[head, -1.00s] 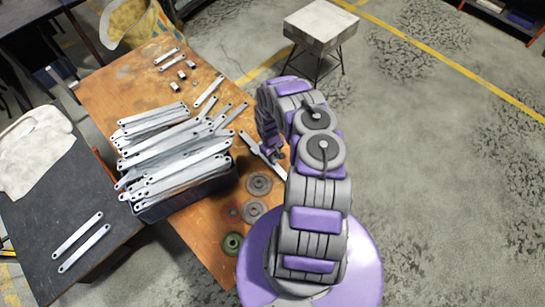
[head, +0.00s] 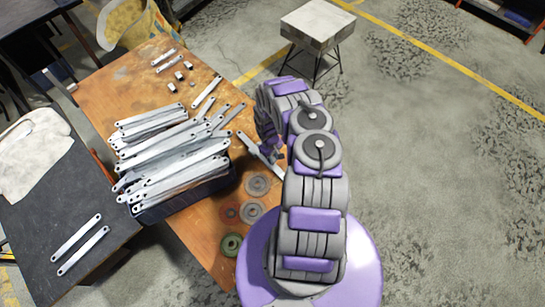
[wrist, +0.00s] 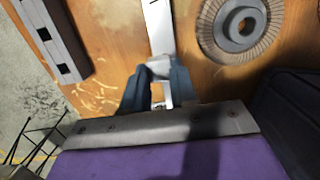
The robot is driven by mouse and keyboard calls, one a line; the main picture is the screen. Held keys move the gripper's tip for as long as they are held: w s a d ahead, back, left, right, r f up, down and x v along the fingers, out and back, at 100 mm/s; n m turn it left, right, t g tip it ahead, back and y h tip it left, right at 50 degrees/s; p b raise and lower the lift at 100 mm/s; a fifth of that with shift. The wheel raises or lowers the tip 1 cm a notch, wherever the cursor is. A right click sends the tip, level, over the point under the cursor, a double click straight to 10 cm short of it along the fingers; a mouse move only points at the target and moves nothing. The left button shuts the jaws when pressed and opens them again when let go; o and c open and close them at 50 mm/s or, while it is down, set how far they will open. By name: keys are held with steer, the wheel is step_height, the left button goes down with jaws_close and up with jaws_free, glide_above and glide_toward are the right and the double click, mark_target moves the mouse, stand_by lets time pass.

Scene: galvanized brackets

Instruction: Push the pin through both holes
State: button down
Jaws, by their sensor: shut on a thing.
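My gripper (wrist: 158,82) is low over the brown table. In the wrist view its blue-grey fingers are shut on a small silver piece (wrist: 159,66), which looks like the pin. A flat galvanized bracket (wrist: 157,25) runs from the top of the wrist view to the fingertips and shows between them; the piece overlaps its near part. In the head view this bracket (head: 251,147) lies right of the crate, partly hidden by my arm. Both holes, and whether the pin is in either, cannot be made out. My fingertips are hidden in the head view.
A dark blue crate (head: 188,201) heaped with brackets stands left of my gripper. Several discs lie near it, one grey (wrist: 240,24) close to the fingers. A dark bar with square holes (wrist: 52,38) is at left in the wrist view. Small metal cylinders (head: 180,75) lie farther back.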

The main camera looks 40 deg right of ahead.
steer(key=shift+r, duration=0.1)
steer(key=shift+a+r+p, duration=0.1)
steer(key=shift+r+p, duration=1.85)
steer(key=shift+r, duration=0.45)
